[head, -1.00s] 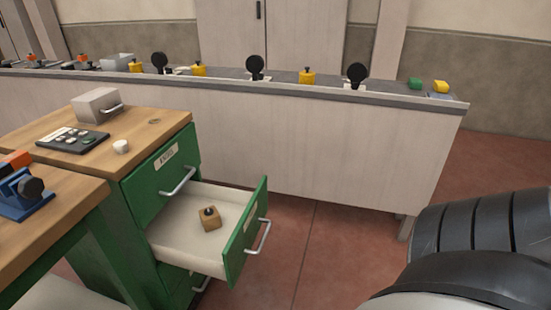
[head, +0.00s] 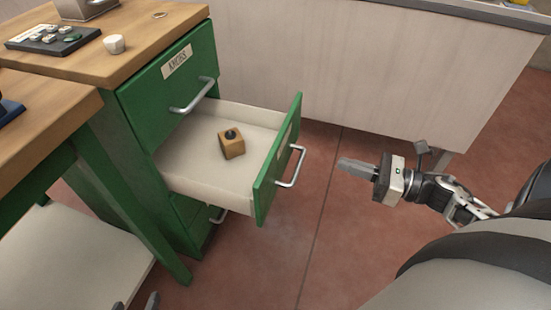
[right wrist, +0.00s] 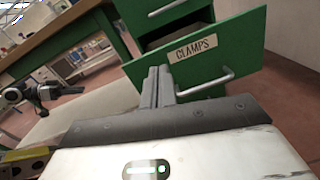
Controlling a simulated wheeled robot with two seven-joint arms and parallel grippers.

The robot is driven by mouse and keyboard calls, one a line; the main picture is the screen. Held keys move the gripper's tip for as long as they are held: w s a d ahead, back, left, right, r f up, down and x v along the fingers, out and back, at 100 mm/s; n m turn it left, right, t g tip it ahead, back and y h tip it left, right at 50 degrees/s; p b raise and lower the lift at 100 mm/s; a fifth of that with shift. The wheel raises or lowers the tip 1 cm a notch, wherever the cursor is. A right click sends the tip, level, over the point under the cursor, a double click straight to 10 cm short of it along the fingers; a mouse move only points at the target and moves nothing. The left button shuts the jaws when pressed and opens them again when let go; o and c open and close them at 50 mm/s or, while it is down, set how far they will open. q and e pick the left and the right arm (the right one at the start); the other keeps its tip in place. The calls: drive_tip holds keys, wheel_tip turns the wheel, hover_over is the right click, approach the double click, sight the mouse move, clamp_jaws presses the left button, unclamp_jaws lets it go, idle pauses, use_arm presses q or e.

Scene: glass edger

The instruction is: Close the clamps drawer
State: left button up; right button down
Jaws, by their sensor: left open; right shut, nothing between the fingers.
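The clamps drawer (head: 268,170) is pulled out of the green cabinet below the KNOBS drawer. Its front, with a bar handle (head: 295,165), faces right, and a brown block with a dark knob (head: 232,143) lies inside. In the right wrist view the green front (right wrist: 240,47) carries the CLAMPS label (right wrist: 197,48) and the handle (right wrist: 205,83). My right gripper (head: 345,165) is shut and empty, to the right of the handle and apart from it in the head view. My left gripper (head: 136,302) shows only its separated fingertips at the bottom edge.
The KNOBS drawer (head: 170,80) above is shut. A wooden-topped workbench (head: 40,120) stands at left with a lower shelf (head: 80,260). A long pale counter (head: 370,70) runs behind. Red floor (head: 320,250) is clear between the drawer and my right arm.

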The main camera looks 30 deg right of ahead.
wheel_tip(320, 180, down, 2)
drive_tip(key=n+b, duration=0.1)
drive_tip(key=n, duration=0.1)
approach(276, 152)
drive_tip(key=shift+n+g+y, duration=0.3)
drive_tip(key=shift+n+g, duration=0.1)
drive_tip(key=x, duration=0.6)
drive_tip(key=shift+w+d+r, duration=0.1)
drive_tip(key=shift+w+d, duration=0.1)
drive_tip(key=shift+w, duration=0.1)
drive_tip(key=shift+w+a, duration=0.2)
drive_tip(key=shift+w, duration=0.05)
